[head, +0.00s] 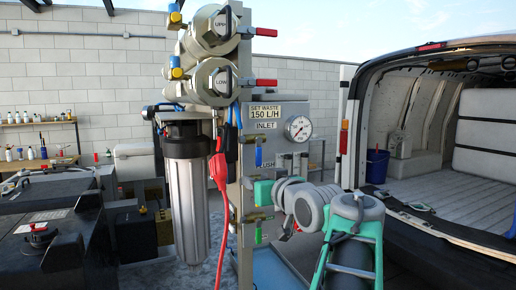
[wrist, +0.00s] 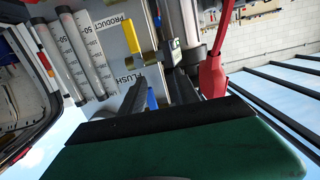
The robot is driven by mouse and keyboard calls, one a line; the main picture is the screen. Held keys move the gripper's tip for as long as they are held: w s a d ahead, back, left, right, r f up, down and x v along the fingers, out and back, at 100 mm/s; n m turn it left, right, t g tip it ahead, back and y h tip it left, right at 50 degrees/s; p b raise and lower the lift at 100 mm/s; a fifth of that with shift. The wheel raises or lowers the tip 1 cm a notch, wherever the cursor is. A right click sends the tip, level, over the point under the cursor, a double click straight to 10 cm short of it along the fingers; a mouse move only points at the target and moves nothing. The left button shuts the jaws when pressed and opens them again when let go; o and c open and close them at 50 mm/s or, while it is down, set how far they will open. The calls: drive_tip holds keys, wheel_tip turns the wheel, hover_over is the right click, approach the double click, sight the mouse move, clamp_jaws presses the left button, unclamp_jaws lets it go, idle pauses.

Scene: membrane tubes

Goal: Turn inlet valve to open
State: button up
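The INLET label (head: 266,125) is on the grey panel beside a round gauge. Just below it is a brass-coloured valve (head: 248,139) with a blue lever (head: 258,156) hanging straight down. My gripper (head: 250,185), with a teal body, is below this lever, close to the panel. In the wrist view, the dark fingers of my gripper (wrist: 158,92) stand apart, with a blue lever (wrist: 151,98) showing between them. I cannot tell whether they touch it. A yellow lever or fitting (wrist: 132,37) and the FLUSH label (wrist: 125,78) are nearby.
Two grey membrane tubes (head: 212,80) with red levers are above. A green-handled valve (head: 258,235) is lower. A van (head: 440,150) stands open at right.

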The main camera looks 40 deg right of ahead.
sight(259, 158)
wheel_tip(259, 158, up, 4)
drive_tip(key=s+d+r+t, duration=0.1)
drive_tip(key=s+d, duration=0.1)
drive_tip(key=d, duration=0.1)
drive_tip(key=shift+h, duration=0.3)
drive_tip(key=p+x, duration=0.3)
drive_tip(key=x, duration=0.3)
drive_tip(key=shift+w+a+f, duration=0.1)
drive_tip(key=shift+w+f, duration=0.1)
drive_tip(key=shift+w, duration=0.2)
drive_tip(key=shift+w+f, duration=0.15)
drive_tip(key=shift+w, duration=0.2)
clamp_jaws()
